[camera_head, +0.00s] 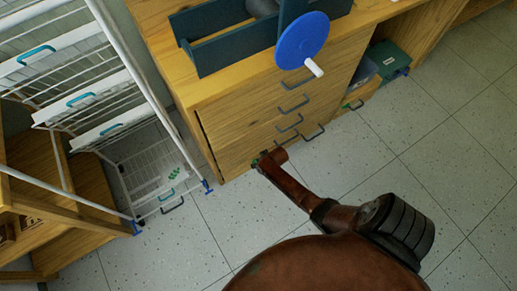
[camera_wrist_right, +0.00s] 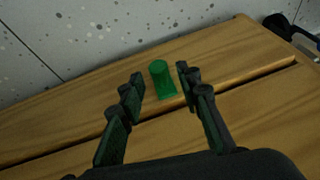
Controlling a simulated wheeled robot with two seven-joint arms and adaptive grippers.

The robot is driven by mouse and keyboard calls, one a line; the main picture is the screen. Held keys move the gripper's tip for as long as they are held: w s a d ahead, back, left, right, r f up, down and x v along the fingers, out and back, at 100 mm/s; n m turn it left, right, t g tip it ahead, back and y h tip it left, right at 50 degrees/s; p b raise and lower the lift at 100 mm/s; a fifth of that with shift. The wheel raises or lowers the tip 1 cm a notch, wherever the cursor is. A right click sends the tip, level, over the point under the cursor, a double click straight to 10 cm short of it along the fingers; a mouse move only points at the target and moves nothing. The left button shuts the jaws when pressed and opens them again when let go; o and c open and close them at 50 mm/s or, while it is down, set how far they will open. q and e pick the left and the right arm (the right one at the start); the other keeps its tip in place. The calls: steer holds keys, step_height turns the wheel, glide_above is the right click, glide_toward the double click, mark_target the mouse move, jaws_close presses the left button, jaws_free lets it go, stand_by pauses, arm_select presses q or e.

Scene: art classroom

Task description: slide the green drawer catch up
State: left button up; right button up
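The green drawer catch (camera_wrist_right: 163,83) is a small green block with a rounded knob end, on a wooden front in the right wrist view. My right gripper (camera_wrist_right: 160,74) is open, with its dark fingers on either side of the catch. A gap shows between each finger and the catch, and I see no contact. In the head view my right arm reaches the wooden drawer cabinet (camera_head: 232,127), with its gripper (camera_head: 262,161) low at the front. The catch is too small and covered there to make out clearly. My left gripper is not in view.
A blue disc with a white handle (camera_head: 302,40) and a dark blue tray (camera_head: 222,50) are on the cabinet top. Grey drawer handles (camera_head: 292,106) stick out of the front. A white wire rack (camera_head: 150,165) stands left. The tiled floor (camera_head: 400,150) on the right is clear.

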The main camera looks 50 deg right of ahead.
stand_by(0.3)
steer(key=shift+s+r, duration=0.15)
steer(key=shift+s, duration=0.05)
steer(key=v, duration=1.1)
steer(key=shift+r, duration=0.3)
steer(key=shift+s, duration=0.1)
